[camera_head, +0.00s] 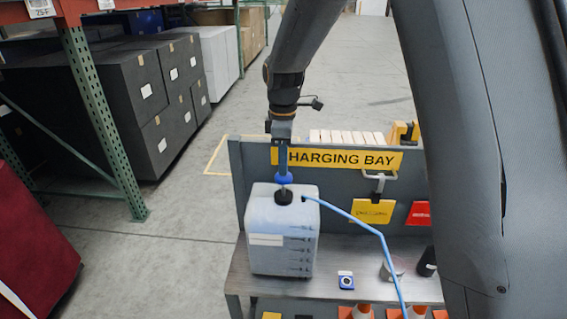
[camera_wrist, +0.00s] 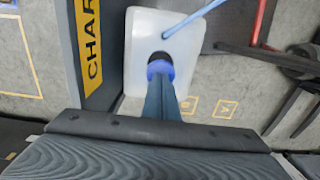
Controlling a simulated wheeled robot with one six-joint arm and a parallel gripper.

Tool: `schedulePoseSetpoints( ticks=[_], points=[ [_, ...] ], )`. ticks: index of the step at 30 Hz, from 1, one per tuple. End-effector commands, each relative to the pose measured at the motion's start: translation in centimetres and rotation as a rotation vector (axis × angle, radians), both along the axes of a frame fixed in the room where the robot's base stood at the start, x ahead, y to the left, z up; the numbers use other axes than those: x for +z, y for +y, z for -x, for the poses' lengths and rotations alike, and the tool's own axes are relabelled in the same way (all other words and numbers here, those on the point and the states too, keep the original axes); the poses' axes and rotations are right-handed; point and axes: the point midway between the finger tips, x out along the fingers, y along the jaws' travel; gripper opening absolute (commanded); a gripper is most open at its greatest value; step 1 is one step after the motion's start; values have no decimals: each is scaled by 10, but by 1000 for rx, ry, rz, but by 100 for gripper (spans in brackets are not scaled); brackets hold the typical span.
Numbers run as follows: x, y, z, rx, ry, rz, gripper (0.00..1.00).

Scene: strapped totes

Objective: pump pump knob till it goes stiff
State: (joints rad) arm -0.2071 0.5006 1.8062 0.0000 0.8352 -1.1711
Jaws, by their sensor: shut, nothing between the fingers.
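The pump knob (camera_head: 284,178) is blue and stands on a thin rod above the black cap (camera_head: 284,197) of a white translucent jug (camera_head: 283,240). The jug stands upright on the left part of a grey metal bench. My gripper (camera_head: 284,168) is shut and points straight down, its fingertips at the top of the knob. In the wrist view the shut gripper (camera_wrist: 161,76) reaches the blue knob (camera_wrist: 160,67), over the jug (camera_wrist: 140,40). Whether the tips press on the knob or only hover at it is hard to tell. A blue hose (camera_head: 345,214) runs from the jug's top to the right.
A grey back panel with a yellow charging bay sign (camera_head: 345,159) stands behind the jug. Orange cones sit below the front edge. A rack with dark boxes (camera_head: 155,95) stands at left.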

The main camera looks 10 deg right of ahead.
Motion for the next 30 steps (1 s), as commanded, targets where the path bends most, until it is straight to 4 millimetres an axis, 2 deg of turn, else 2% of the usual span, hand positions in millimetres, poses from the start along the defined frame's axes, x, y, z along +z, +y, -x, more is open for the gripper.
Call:
schedulePoseSetpoints(
  ticks=[8, 15, 17, 30],
  points=[
    [-5, 0, 0, 0, 1, 0, 0],
    [-42, 0, -1, 0, 2, 1, 0],
    [-47, 0, -1, 0, 1, 0, 0],
    [-46, 0, 1, 0, 4, 0, 0]
  ],
)
